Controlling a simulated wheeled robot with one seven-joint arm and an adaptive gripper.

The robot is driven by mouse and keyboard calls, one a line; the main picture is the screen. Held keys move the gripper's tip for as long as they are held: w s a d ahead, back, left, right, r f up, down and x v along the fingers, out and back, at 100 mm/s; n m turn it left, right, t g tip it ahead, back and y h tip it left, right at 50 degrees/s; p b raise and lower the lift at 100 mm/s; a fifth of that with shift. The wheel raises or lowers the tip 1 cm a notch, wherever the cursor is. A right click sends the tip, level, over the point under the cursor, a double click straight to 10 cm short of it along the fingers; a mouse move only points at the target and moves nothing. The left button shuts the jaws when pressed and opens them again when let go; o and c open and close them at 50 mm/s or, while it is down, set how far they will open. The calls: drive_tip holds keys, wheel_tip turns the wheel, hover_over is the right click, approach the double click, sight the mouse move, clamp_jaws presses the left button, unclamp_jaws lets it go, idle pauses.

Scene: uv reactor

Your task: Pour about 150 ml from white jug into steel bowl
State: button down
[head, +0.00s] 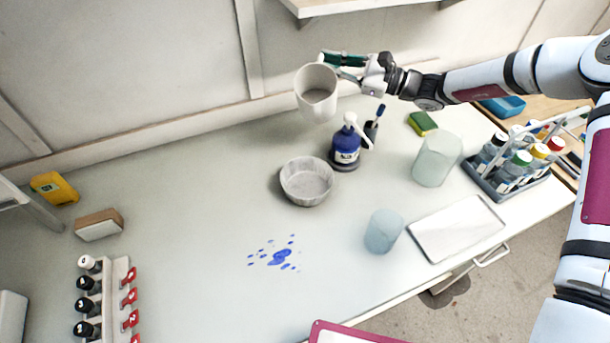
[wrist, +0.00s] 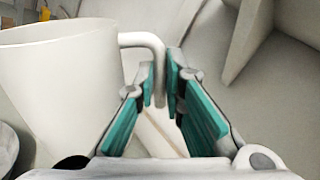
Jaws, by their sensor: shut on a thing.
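The white jug (head: 315,97) is in the air above the back of the table in the head view, behind the steel bowl and a little to its right. It looks nearly upright, with its mouth facing the camera. My gripper (head: 342,66) is shut on its handle. In the wrist view the jug (wrist: 70,80) fills the left side, and its handle runs between the green fingertips of my gripper (wrist: 166,85). The steel bowl (head: 306,192) stands on the table. No stream of liquid shows, and the jug's contents cannot be made out.
A blue pump bottle (head: 346,148) stands right of the bowl. Further right are a frosted beaker (head: 436,160), a cup (head: 383,231), a white tray (head: 456,229) and a bottle rack (head: 508,170). Blue spots (head: 280,257) mark the table in front.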

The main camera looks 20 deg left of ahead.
sight(331, 75)
drive_tip(key=shift+s+d+r+n+p, duration=0.1)
drive_tip(key=shift+s+r+n+p, duration=0.15)
drive_tip(key=shift+s+n+p, duration=0.25)
drive_tip(key=shift+s+r+n+p, duration=0.2)
drive_tip(key=shift+s+n+p, duration=0.1)
drive_tip(key=shift+s+n, duration=0.3)
drive_tip(key=shift+s+f+n, duration=0.2)
drive_tip(key=shift+f+n, duration=0.3)
drive_tip(key=shift+f, duration=0.1)
drive_tip(key=shift+s+r+n+g+y+p, duration=0.15)
drive_tip(key=shift+s+n+g+y+p, duration=0.2)
drive_tip(key=shift+n, duration=0.3)
drive_tip(key=shift+s+r+n+g+y+p, duration=0.1)
drive_tip(key=shift+s+n+g+p, duration=0.05)
drive_tip(key=shift+s+n, duration=0.4)
drive_tip(key=shift+f, duration=0.1)
drive_tip(key=shift+d+n, duration=0.1)
drive_tip(key=shift+n, duration=0.3)
drive_tip(key=shift+s+f+n, duration=0.15)
drive_tip(key=shift+s+n, duration=0.3)
drive_tip(key=shift+n, duration=0.05)
drive_tip(key=shift+p, duration=0.3)
drive_tip(key=shift+s+d+f+n+g+p, duration=0.1)
drive_tip(key=shift+s+n+g+p, duration=0.45)
drive_tip(key=shift+n, duration=0.55)
drive_tip(key=shift+s, duration=0.15)
